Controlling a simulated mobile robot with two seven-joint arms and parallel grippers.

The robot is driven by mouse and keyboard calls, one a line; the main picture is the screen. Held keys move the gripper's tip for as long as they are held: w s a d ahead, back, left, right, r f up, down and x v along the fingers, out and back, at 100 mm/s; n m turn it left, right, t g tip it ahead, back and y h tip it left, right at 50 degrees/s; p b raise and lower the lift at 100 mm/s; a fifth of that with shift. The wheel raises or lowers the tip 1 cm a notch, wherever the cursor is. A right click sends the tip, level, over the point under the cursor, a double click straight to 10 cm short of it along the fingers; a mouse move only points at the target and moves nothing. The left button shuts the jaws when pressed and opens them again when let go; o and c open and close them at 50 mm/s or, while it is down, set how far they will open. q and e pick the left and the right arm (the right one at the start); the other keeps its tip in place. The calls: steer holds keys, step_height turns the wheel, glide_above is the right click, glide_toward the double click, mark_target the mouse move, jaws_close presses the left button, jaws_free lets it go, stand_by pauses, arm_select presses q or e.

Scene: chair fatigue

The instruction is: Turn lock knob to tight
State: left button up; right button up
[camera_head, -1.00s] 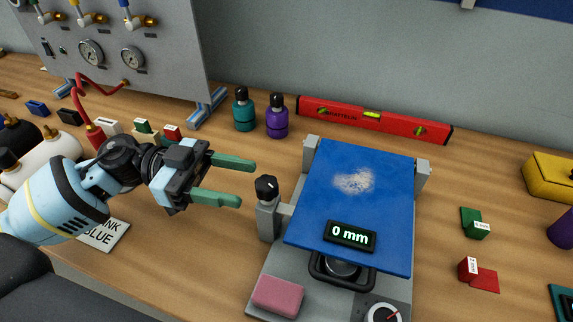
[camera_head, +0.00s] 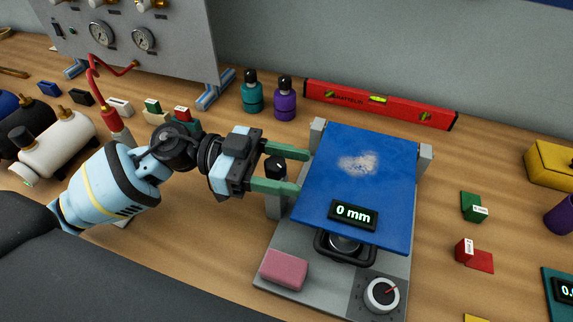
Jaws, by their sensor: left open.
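A black knob (camera_head: 275,165) tops a grey post at the left side of the blue plate (camera_head: 385,160); it looks like the lock knob. My left gripper (camera_head: 300,171) is open, with its two green fingers pointing right. In the picture one finger passes above the knob and the other below it, across the post. I cannot tell whether they touch it. The gripper body and lower finger partly hide the knob and post. My right gripper is not in view.
A white dial (camera_head: 382,295) with a red pointer and a pink block (camera_head: 284,270) are on the fixture's grey base. A display (camera_head: 353,214) on the plate reads 0 mm. Teal (camera_head: 252,93) and purple (camera_head: 285,99) bottles and a red level (camera_head: 380,104) stand behind.

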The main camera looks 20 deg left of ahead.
arm_select(q)
steer(key=c, duration=1)
